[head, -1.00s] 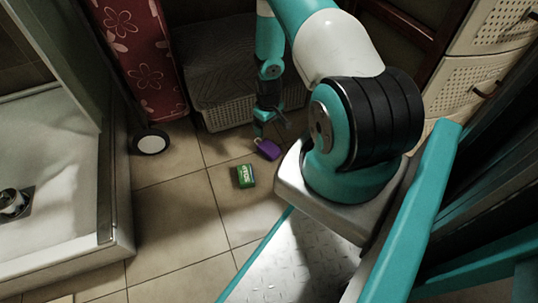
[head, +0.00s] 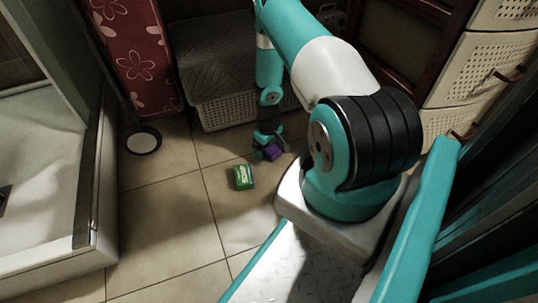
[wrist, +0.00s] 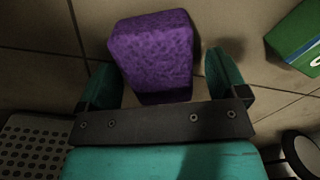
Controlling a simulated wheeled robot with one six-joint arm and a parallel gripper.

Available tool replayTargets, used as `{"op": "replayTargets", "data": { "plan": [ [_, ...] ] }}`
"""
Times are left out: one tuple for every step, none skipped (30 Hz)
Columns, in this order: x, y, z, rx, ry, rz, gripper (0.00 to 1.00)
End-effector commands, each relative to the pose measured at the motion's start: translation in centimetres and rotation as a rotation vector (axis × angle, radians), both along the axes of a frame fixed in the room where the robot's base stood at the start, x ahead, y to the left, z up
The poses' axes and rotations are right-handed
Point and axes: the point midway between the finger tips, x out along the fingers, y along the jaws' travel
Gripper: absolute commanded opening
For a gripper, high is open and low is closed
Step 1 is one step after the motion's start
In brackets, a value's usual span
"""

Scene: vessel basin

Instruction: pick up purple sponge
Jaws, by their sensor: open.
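The purple sponge (wrist: 152,50) is a rounded block and lies in front of my gripper in the wrist view. Its near end reaches between the two open teal fingers, with a visible gap on the right side and a smaller one on the left. In the head view the sponge (head: 274,152) is on the tiled floor, partly covered by my gripper (head: 266,152). My gripper (wrist: 163,80) is open and not closed on the sponge. Whether the fingers touch it cannot be told.
A green box (head: 243,177) lies on the floor close by, also at the right in the wrist view (wrist: 300,38). A lidded basket (head: 232,112) stands behind. The tiled floor in front is clear.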

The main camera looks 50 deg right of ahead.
Motion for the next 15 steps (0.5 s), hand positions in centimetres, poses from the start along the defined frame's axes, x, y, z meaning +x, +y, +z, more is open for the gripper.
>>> {"op": "replayTargets", "data": {
  "plan": [
    [0.04, -0.04, -0.47, -0.001, -0.001, 0.000, 0.92],
    [0.04, -0.04, -0.44, -0.001, -0.001, 0.000, 0.92],
    [0.05, -0.04, -0.35, -0.001, -0.001, 0.000, 0.92],
    [0.05, -0.04, -0.28, -0.001, -0.001, 0.000, 0.92],
    [0.05, -0.04, -0.24, -0.001, -0.001, 0.000, 0.92],
    [0.05, -0.04, -0.23, -0.001, -0.001, 0.000, 0.92],
    [0.05, -0.04, -0.22, -0.001, -0.001, 0.000, 0.92],
    [0.05, -0.04, -0.22, -0.001, -0.001, 0.000, 0.85],
    [0.05, -0.04, -0.22, -0.001, -0.001, 0.000, 0.75],
    [0.05, -0.05, -0.21, -0.001, -0.002, 0.000, 0.69],
    [0.05, -0.04, -0.21, -0.001, -0.001, 0.000, 0.62],
    [0.05, -0.05, -0.21, -0.001, -0.002, 0.000, 0.52],
    [0.05, -0.05, -0.21, -0.001, -0.002, 0.000, 0.46],
    [0.05, -0.05, -0.21, -0.001, -0.002, 0.000, 0.39],
    [0.06, -0.05, -0.21, -0.001, -0.002, 0.000, 0.39]
  ]
}}
